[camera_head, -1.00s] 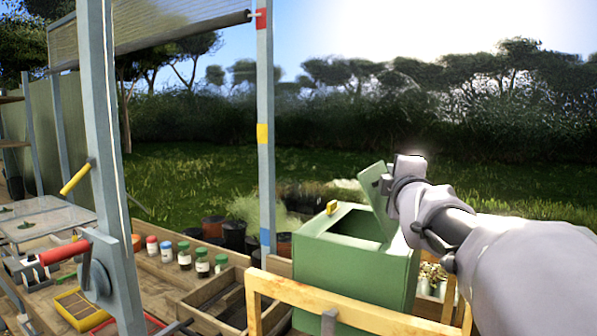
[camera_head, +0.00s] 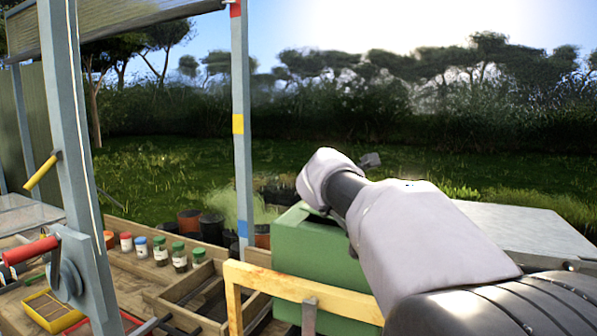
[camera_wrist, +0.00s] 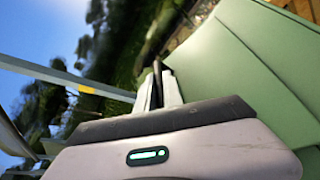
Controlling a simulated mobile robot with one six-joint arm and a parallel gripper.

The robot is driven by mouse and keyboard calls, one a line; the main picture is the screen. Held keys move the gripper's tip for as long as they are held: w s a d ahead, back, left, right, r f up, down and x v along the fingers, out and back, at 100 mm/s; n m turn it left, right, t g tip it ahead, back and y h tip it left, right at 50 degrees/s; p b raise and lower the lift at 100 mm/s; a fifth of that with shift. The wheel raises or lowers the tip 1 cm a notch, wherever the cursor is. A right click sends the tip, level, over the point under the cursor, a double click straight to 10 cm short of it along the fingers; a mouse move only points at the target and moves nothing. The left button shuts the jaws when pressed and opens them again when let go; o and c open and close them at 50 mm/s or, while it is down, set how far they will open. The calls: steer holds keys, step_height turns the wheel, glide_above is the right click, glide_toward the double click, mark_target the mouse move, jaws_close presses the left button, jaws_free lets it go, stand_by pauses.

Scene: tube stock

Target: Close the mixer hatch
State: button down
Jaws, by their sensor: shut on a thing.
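The green mixer (camera_head: 300,252) stands right of centre in the head view, behind a wooden rail. My arm crosses in front of its top, so the opening and hatch are mostly hidden there. The hatch's angle is unclear in the head view.
The wooden rail (camera_head: 290,287) runs in front of the mixer. A blue-grey post (camera_head: 241,150) stands to its left. Lidded jars (camera_head: 160,252) and wooden compartments (camera_head: 200,300) lie on the bench at left. A pale flat surface (camera_head: 530,232) is at right.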

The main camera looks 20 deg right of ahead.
steer(key=shift+w+a+f, duration=0.2)
steer(key=shift+w+f, duration=0.05)
steer(key=shift+f, duration=0.3)
steer(key=shift+w+a+f+n+b, duration=0.1)
steer(key=shift+f+n+b, duration=0.2)
steer(key=shift+f+b, duration=0.15)
steer(key=shift+f, duration=0.15)
steer(key=c, duration=1.8)
jaws_free()
steer(key=shift+o, duration=0.2)
steer(key=p+v, duration=0.2)
steer(key=v, duration=1.5)
steer(key=shift+a+r, duration=0.3)
steer(key=shift+a, duration=0.05)
